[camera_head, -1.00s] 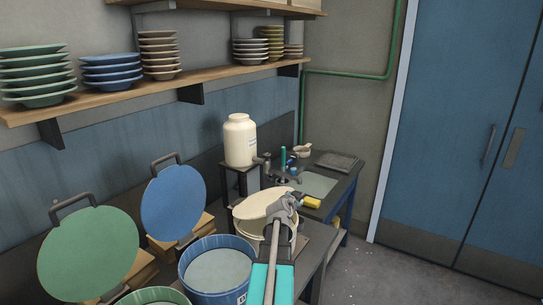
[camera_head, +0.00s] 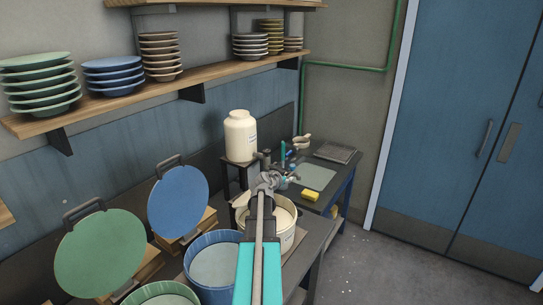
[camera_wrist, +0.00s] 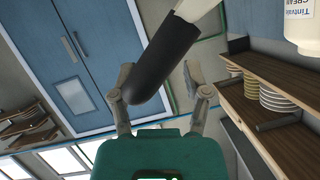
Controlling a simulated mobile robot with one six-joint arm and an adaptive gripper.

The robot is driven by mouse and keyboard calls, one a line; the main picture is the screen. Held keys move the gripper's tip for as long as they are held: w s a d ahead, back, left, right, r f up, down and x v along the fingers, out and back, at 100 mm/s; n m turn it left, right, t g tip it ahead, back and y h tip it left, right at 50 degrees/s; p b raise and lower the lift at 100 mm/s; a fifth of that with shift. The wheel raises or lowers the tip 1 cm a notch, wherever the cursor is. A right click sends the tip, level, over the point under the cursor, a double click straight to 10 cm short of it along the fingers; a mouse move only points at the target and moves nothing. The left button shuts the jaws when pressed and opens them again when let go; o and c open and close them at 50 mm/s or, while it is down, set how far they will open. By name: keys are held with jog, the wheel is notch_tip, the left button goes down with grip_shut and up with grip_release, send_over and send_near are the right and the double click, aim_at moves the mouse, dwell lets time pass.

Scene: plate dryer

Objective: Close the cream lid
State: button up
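The cream bucket (camera_head: 287,238) stands on the counter behind my arm, and its open inside shows to the right of the arm. The cream lid (camera_head: 239,201) is mostly hidden behind my arm; only a pale edge shows to the left. In the wrist view a cream edge (camera_wrist: 196,9) lies at the top, with a dark rounded bar (camera_wrist: 163,62), likely the lid's handle, running down from it. My gripper (camera_head: 267,180) is above the bucket. In the wrist view its fingers (camera_wrist: 157,68) are spread, with the bar across the space between them; contact is unclear.
Blue (camera_head: 213,268) and green (camera_head: 160,295) buckets stand at left, with raised blue (camera_head: 178,203) and green (camera_head: 99,253) lids. A cream jar (camera_head: 240,136) stands behind. A yellow sponge (camera_head: 310,195) is at right. Plates line the shelf (camera_head: 150,96) above.

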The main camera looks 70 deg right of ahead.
jog(key=shift+n+g, duration=0.3)
jog(key=shift+n, duration=0.4)
jog(key=w+r+p, duration=0.2)
jog(key=w+d+r+p, duration=0.1)
jog(key=w+r+p, duration=0.1)
jog(key=shift+r, duration=0.15)
jog(key=shift+w+d+r+g+p, duration=0.15)
jog(key=shift+w+r+p, duration=0.15)
jog(key=shift+w, duration=0.15)
jog(key=shift+w+a+r+g+p, duration=0.15)
jog(key=shift+w+r+p, duration=0.1)
jog(key=shift+w, duration=0.2)
jog(key=shift+d, duration=0.1)
jog(key=shift+n, duration=0.3)
jog(key=p+v, duration=0.3)
jog(key=v, duration=0.5)
jog(key=shift+a+r, duration=0.25)
